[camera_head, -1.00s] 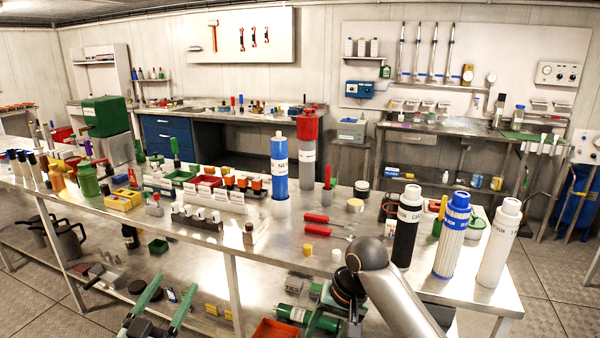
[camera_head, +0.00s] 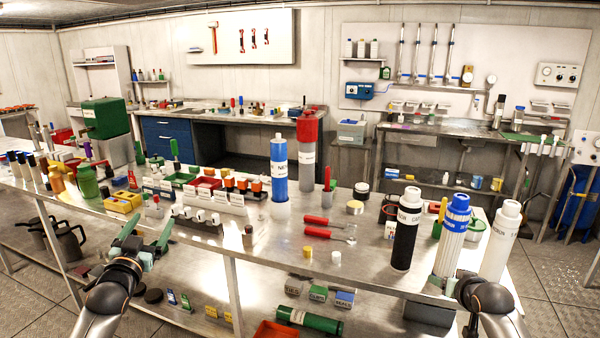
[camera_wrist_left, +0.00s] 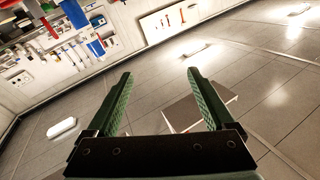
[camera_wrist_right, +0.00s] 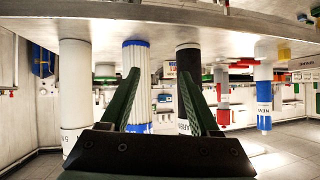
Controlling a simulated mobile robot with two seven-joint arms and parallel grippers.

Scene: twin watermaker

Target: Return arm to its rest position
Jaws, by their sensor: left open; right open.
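My left gripper (camera_head: 148,228) is in front of the long bench's near edge at the lower left of the head view. Its green fingers are spread with nothing between them, as the left wrist view (camera_wrist_left: 158,75) also shows. My right arm comes in at the lower right of the head view, by the bench's front right corner; its fingers are largely hidden there. In the right wrist view my right gripper (camera_wrist_right: 158,78) is open and empty, with filter cartridges behind it. A black cartridge (camera_head: 405,230), a blue-striped one (camera_head: 452,237) and a white one (camera_head: 498,245) stand upright on the bench.
The long steel bench (camera_head: 385,278) carries a blue-and-white cylinder (camera_head: 279,170), a red-and-grey cylinder (camera_head: 307,150), red-handled tools (camera_head: 325,234) and several small parts. A lower shelf holds labelled boxes (camera_head: 318,294) and a green cylinder (camera_head: 308,320). Open floor lies to the right.

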